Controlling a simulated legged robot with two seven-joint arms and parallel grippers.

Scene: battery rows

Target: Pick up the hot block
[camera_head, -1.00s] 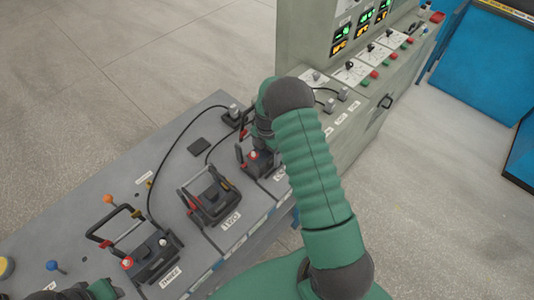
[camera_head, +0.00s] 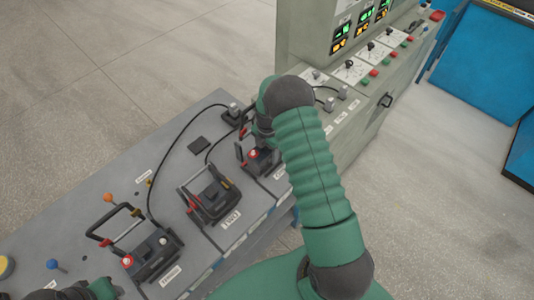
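Black blocks with raised handles sit in a row on the grey bench (camera_head: 90,205). One sits at the label reading THREE (camera_head: 150,255), one at the label TWO (camera_head: 212,197), and one farther back (camera_head: 260,158), partly behind my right arm. Nothing visible marks which one is hot. My green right arm rises across the middle and bends down over the farthest block; its gripper is mostly hidden behind the arm, so its opening cannot be told. A dark and green end of my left arm (camera_head: 90,290) shows at the bottom left, cut off by the frame edge; its fingers cannot be made out.
Black cables run over the bench to a small connector (camera_head: 232,115). Orange (camera_head: 108,198) and blue (camera_head: 52,265) knobs stand at the left. A grey control cabinet (camera_head: 305,45) with lit displays and switches rises behind. Blue bins stand at right; floor between is clear.

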